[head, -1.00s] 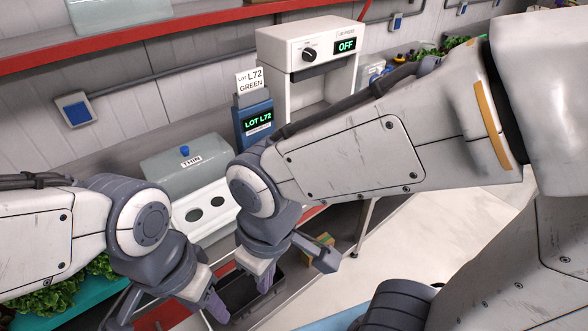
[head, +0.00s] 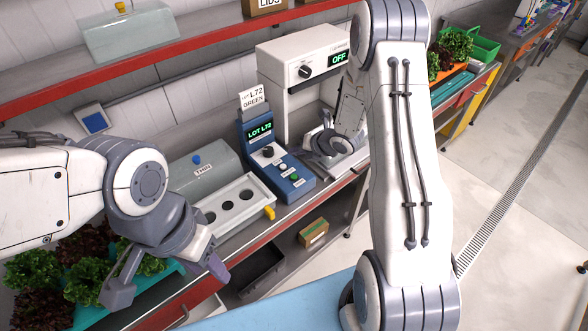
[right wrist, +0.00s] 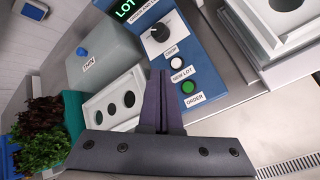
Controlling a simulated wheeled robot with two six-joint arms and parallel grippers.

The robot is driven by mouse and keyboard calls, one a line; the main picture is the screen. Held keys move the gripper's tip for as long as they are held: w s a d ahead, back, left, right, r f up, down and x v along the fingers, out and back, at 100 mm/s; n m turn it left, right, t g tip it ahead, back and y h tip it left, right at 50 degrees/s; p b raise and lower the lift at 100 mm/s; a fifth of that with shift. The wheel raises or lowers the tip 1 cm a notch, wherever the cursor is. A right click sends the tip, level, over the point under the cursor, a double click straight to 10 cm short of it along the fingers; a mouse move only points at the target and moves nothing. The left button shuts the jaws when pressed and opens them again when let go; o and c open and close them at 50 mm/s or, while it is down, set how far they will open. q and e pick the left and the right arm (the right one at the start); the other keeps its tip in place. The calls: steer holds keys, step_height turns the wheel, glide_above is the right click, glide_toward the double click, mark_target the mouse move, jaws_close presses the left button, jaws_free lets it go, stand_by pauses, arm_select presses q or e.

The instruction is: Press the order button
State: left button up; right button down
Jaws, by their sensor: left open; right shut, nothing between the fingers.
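The order button is the green button (right wrist: 188,87) above the ORDER label on a blue console (right wrist: 205,65). In the head view the green button (head: 293,177) shows near the console's front end, uncovered. My right gripper (right wrist: 161,76) is shut and empty. In the right wrist view its fingertips appear left of the buttons and overlap the console's edge; contact cannot be told. In the head view the right hand (head: 332,143) is right of the console, partly hidden by my arm. My left gripper (head: 170,283) is open and empty over the lettuce side.
A white button (right wrist: 171,61) and a black knob (right wrist: 160,40) share the console. A white machine (head: 300,60) reading OFF stands behind. A grey-lidded box (head: 200,172) and a white holed tray (head: 240,207) lie left. Lettuce (head: 70,270) fills the lower left.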

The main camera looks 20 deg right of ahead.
mark_target(294, 176)
steer(key=shift+f, duration=0.2)
step_height(294, 176, down, 8)
steer(key=b, duration=0.6)
steer(key=shift+f+b, duration=0.25)
steer(key=shift+b, duration=0.2)
steer(key=shift+f, duration=0.1)
stand_by(1.6)
steer(key=shift+f+b, duration=0.3)
steer(key=shift+b, duration=0.4)
steer(key=shift+f+b, duration=0.45)
steer(key=shift+b, duration=0.15)
stand_by(0.5)
steer(key=shift+r, duration=0.1)
steer(key=shift+r+p, duration=0.4)
steer(key=shift+r, duration=0.35)
